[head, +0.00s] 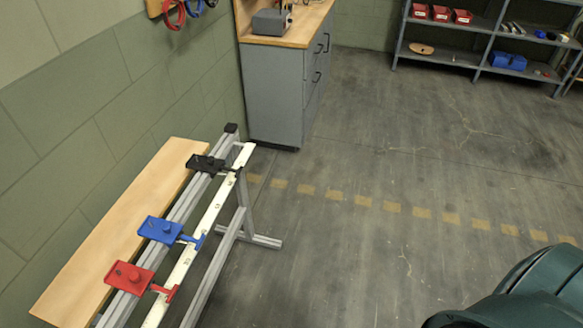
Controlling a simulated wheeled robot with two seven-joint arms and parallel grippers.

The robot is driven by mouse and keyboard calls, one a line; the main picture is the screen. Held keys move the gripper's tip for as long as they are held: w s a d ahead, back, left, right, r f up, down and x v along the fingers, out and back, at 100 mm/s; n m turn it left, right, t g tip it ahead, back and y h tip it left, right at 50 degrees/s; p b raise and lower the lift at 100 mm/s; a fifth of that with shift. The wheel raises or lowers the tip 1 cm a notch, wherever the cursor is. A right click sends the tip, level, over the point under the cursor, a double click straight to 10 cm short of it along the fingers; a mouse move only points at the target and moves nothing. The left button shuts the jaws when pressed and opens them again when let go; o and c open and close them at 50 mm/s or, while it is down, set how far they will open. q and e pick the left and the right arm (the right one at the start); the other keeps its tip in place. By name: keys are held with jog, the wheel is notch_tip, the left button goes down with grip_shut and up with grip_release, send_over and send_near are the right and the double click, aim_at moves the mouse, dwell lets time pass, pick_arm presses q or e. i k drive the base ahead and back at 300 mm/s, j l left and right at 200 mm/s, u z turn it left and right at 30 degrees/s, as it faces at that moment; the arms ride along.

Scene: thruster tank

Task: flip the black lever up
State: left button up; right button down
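The black lever unit (207,163) is mounted at the far end of a metal rail frame (223,207) on the left of the head view. Its small black handle reaches right over the white strip (246,152). The handle's exact tilt is too small to tell. A blue unit (160,229) and a red unit (129,277) of the same kind sit nearer on the same frame. Neither of my grippers is in view. A dark green rounded part at the lower right looks like part of my own body.
A wooden board (130,225) lies along the wall behind the rails. A grey cabinet (278,95) with a wooden top stands beyond the frame. Shelves (450,55) with red and blue bins stand at the back right. The floor (400,150) right of the frame is clear.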

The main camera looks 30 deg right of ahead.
aim_at(238, 171)
jog(key=z, duration=0.45)
jog(key=i+l+z, duration=0.2)
jog(key=i+z, duration=0.3)
jog(key=i+j+z, duration=0.1)
jog(key=i+z, duration=0.15)
jog(key=i, duration=0.1)
